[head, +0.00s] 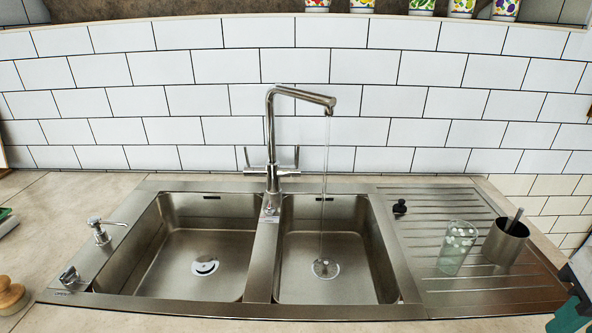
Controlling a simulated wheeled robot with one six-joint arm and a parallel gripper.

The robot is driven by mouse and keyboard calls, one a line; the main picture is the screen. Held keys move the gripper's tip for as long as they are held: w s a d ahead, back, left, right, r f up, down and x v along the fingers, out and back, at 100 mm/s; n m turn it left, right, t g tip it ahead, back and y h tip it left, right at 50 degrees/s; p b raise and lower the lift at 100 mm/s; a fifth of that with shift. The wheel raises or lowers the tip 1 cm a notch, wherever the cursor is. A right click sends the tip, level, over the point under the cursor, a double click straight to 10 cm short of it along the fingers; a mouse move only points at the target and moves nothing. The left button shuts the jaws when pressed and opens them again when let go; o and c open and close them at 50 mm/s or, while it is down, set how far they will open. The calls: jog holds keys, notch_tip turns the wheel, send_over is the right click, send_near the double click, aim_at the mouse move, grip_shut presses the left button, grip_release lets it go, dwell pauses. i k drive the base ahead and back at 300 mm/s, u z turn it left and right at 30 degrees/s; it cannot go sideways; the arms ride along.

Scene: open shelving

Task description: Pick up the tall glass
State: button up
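The tall glass (456,249) is clear, slightly green, with pale spots near its rim. It stands on the ribbed metal drainboard (432,290), right of the sink's right basin. A dark grey metal cup (503,246) with a utensil handle sticking out stands close to its right. My gripper cannot be made out in the head view, so its distance from the glass does not show.
A tall faucet (270,135) stands behind the two basins, with a thin stream falling into the right basin (340,290). A small black fitting (400,208) lies behind the glass. A soap dispenser (99,232) is at the left. Dark and teal items, unclear, sit at the lower right edge.

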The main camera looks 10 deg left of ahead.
aim_at(454, 250)
jog(key=k, duration=0.5)
jog(key=z, duration=3.2)
jog(key=k, duration=0.85)
jog(key=u, duration=1.55)
jog(key=i, duration=0.5)
jog(key=z, duration=0.05)
